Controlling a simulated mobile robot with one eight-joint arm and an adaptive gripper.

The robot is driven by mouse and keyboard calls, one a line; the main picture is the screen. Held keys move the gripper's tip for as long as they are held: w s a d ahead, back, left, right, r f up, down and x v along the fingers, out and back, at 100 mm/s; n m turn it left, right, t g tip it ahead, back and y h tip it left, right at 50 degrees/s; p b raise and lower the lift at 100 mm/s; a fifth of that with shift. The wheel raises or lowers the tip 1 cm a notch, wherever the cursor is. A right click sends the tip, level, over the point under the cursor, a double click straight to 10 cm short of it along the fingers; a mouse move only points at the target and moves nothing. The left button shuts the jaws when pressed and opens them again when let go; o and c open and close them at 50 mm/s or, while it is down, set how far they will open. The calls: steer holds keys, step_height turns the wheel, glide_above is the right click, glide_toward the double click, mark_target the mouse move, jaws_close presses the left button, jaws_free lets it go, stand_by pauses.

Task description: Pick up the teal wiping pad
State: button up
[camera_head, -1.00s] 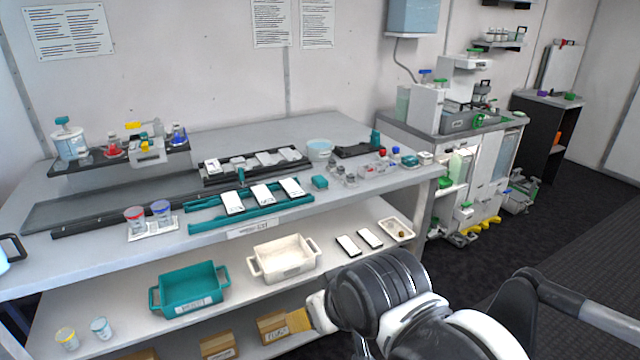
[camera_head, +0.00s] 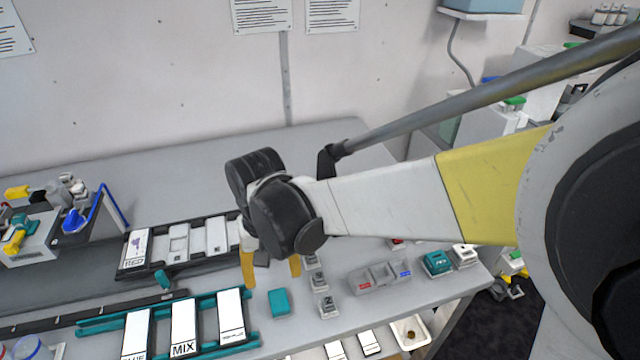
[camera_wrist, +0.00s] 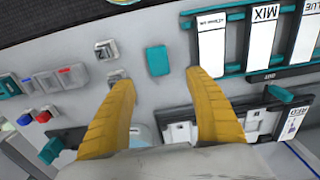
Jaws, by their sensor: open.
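The teal wiping pad (camera_head: 279,302) is a small teal block lying flat on the grey bench top, just right of the teal rack. In the wrist view the pad (camera_wrist: 157,61) lies beyond the fingertips, roughly centred between them. My gripper (camera_head: 270,279) has two yellow fingers, open and empty, above the bench and on the wall side of the pad. The fingers also show spread apart in the wrist view (camera_wrist: 159,78). No finger appears to touch the pad.
The teal rack (camera_head: 253,341) with white cards such as MIX (camera_head: 184,328) stands close left of the pad. Small grey blocks (camera_head: 325,307) sit close on its right, with a grey tray (camera_head: 380,279) farther right. A dark rack (camera_head: 163,271) lies behind. Bare bench surrounds the pad.

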mark_target(279, 299)
steer(key=f, duration=0.1)
steer(key=f+b, duration=0.1)
steer(key=f, duration=0.2)
steer(key=shift+s+a+f+b, duration=0.15)
steer(key=shift+a+f+b, duration=0.1)
steer(key=shift+f+b, duration=0.15)
steer(key=shift+d+f+b, duration=0.2)
steer(key=shift+f+b, duration=0.5)
steer(key=shift+f, duration=0.85)
steer(key=shift+d+f+b, duration=0.15)
steer(key=shift+f+b, duration=0.55)
steer(key=shift+f, duration=0.85)
steer(key=shift+s, duration=0.1)
steer(key=c, duration=1.3)
